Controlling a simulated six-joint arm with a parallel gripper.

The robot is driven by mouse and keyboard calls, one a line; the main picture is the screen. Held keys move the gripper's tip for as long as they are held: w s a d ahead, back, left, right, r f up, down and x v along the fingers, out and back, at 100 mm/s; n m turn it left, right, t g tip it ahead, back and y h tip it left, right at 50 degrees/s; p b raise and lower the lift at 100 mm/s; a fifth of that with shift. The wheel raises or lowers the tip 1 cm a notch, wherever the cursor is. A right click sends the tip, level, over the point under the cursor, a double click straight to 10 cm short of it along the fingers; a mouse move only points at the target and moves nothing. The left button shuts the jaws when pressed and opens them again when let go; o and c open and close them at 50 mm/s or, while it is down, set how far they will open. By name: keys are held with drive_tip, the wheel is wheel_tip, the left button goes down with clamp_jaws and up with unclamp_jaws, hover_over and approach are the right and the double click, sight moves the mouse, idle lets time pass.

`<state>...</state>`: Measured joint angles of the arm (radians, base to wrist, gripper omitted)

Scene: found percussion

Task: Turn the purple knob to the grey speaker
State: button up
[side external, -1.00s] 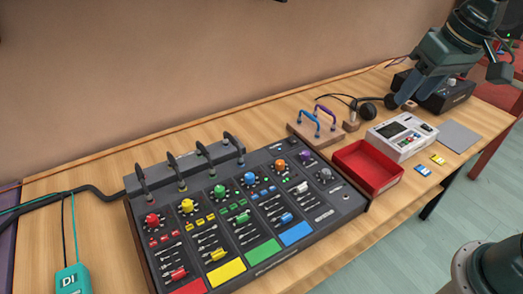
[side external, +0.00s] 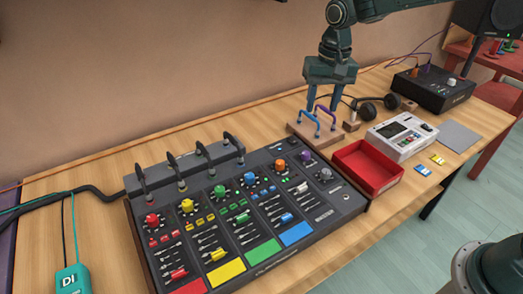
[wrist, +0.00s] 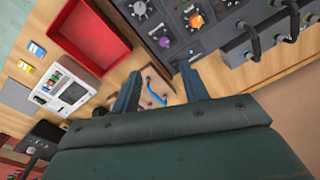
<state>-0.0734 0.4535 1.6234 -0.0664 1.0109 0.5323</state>
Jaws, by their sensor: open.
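The purple knob (side external: 306,156) is at the back right corner of the dark mixer (side external: 352,201), beside an orange knob (side external: 280,165). The purple knob also shows in the wrist view (wrist: 164,42), beyond my fingertips. A dark grey speaker (side external: 487,22) stands at the top right, partly cut off by the frame. My gripper (side external: 323,105) is open and empty, fingers pointing down, above the wooden block with the blue and purple handles. It is behind the purple knob, apart from it. In the wrist view its two fingers (wrist: 162,76) are spread. The knob's pointer is too small to read.
The blue handle (side external: 309,121) and purple handle (side external: 326,115) stand up close under my gripper. A red tray (side external: 367,168) and white device (side external: 401,136) lie to the right. Headphones (side external: 368,111) and a black box (side external: 433,91) are behind. Upright plugs line the mixer's back.

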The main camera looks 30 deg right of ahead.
sight(306, 153)
drive_tip(key=w+f, duration=0.1)
drive_tip(key=f, duration=0.1)
drive_tip(key=shift+w+a+f, duration=0.2)
drive_tip(key=shift+w+f, duration=0.1)
drive_tip(key=shift+w, duration=0.1)
drive_tip(key=shift+f, duration=0.15)
drive_tip(key=f, duration=1.3)
drive_tip(key=shift+w+a+f, duration=0.1)
drive_tip(key=shift+a+f, duration=0.1)
drive_tip(key=shift+a, duration=0.1)
clamp_jaws()
